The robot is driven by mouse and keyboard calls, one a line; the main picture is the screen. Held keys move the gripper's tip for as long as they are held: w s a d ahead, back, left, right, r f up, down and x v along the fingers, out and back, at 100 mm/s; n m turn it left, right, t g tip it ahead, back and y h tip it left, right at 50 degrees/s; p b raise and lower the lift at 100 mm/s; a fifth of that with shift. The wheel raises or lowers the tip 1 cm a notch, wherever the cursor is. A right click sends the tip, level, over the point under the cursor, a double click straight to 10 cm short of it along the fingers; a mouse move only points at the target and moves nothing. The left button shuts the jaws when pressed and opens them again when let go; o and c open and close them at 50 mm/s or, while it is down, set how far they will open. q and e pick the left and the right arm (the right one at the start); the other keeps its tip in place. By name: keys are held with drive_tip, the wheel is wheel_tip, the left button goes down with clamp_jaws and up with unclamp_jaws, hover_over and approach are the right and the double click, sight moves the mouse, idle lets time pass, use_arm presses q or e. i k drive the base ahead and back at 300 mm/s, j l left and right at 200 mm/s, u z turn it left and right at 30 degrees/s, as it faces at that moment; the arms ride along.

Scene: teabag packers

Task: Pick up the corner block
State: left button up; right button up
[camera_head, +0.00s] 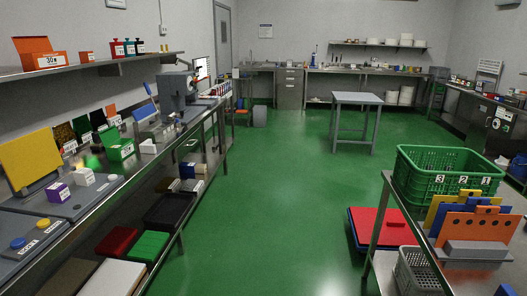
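No item in view is clearly labelled as the corner block, so I cannot tell which one it is. On the left bench, a purple block (57,192) and a white block (84,176) rest on a grey plate. Another small white block (148,146) sits farther along that bench. Neither of my grippers is in the head view.
The left bench (172,160) carries bins, a yellow panel (29,158) and a grey machine (178,90). The green floor (280,180) between them is clear up to a grey table (357,98).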

sight(147, 147)
drive_tip(key=i+z, duration=0.1)
drive_tip(key=i, duration=1.6)
drive_tip(key=i+l+u, duration=0.1)
drive_tip(key=i+u, duration=0.3)
drive_tip(key=i, duration=0.2)
drive_tip(key=i+l+u, duration=0.4)
drive_tip(key=i, duration=0.15)
drive_tip(key=i+l+u, duration=0.4)
drive_tip(key=i+j, duration=0.05)
drive_tip(key=i, duration=0.05)
